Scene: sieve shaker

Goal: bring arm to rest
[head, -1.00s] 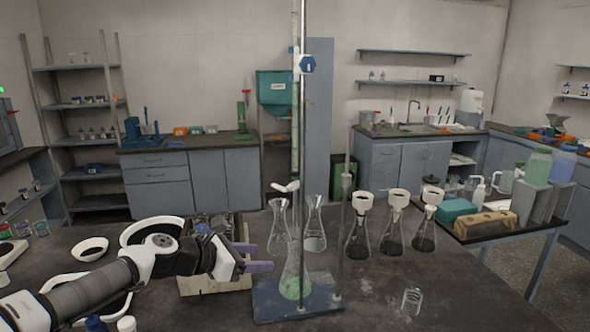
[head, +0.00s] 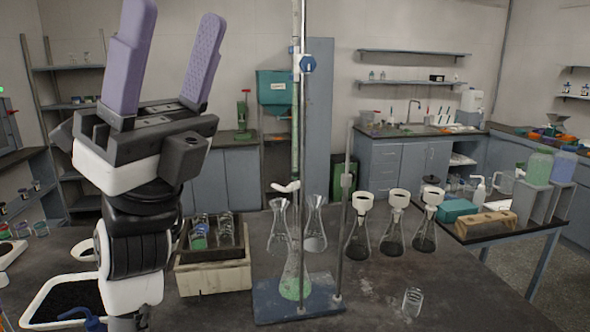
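My gripper (head: 163,65) is raised at the left of the head view, close to the camera, with its purple fingers pointing up. The fingers stand apart with nothing between them, so it is open and empty. My white and black wrist is upright below it, over the left part of the dark bench (head: 400,275). The gripper touches nothing that I can see. It hides part of the shelf and back counter behind it.
A burette stand on a blue base (head: 270,303) holds a tall burette over a flask with green liquid (head: 294,288). Just right of my wrist is a box of glass jars (head: 214,280). Several funnel-topped flasks (head: 392,240) and a small beaker (head: 412,302) stand farther right.

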